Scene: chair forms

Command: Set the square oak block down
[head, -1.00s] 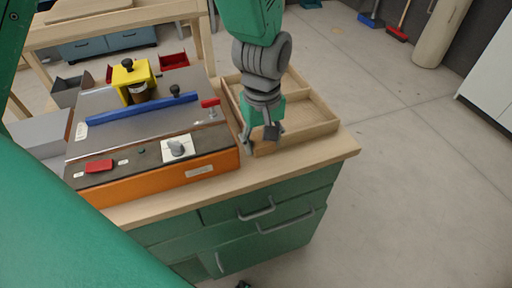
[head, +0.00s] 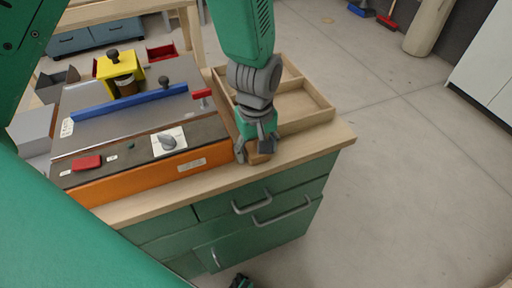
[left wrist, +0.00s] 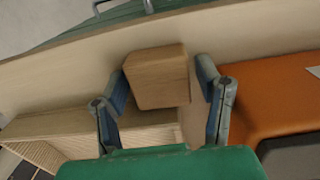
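The square oak block (left wrist: 158,77) sits on the wooden worktop between the two fingers of my left gripper (left wrist: 164,92) in the left wrist view. The gripper is open. The left finger is close against the block's side or touching it; a clear gap shows on the right. In the head view my left gripper (head: 255,153) points down at the worktop's front part, just right of the orange machine. Only a small part of the block (head: 259,158) shows there, below and between the fingers.
The orange machine (head: 140,174) with a blue fence (head: 130,104) stands close left of the gripper. A divided wooden tray (head: 305,108) lies just behind and right. The worktop's front edge (head: 310,158) is near, above green drawers (head: 260,205). Open floor lies to the right.

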